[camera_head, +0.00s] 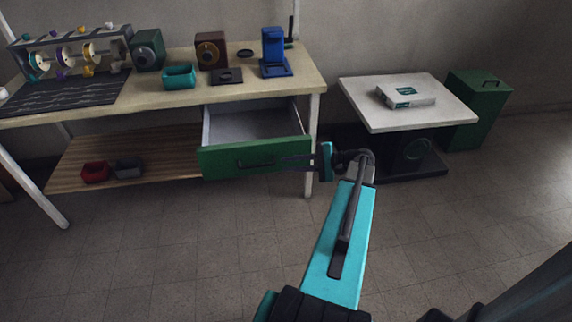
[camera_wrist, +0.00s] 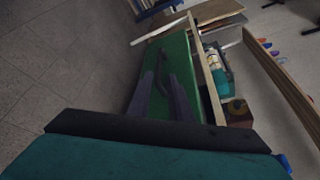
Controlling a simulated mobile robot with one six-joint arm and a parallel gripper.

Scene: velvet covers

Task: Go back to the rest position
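My gripper (camera_head: 290,160) is at the end of my turquoise arm, in front of the pulled-out drawer (camera_head: 255,155) with its green front. In the wrist view my gripper (camera_wrist: 160,80) shows two dark fingers standing apart, with green between them. They point at the green drawer front (camera_wrist: 178,48) and its dark curved handle (camera_wrist: 187,72). The fingertips are close to the handle; I cannot tell whether they touch it. Nothing is seen held. The drawer stands open under the workbench, and the part of its inside that shows looks empty.
The workbench (camera_head: 222,91) carries a teal bin (camera_head: 179,77), a blue stand (camera_head: 273,53), boxes and a rack of spools. A white-topped table (camera_head: 440,107) with a flat box (camera_head: 405,95) stands at right, beside a green cabinet (camera_head: 482,110). The floor in front is clear.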

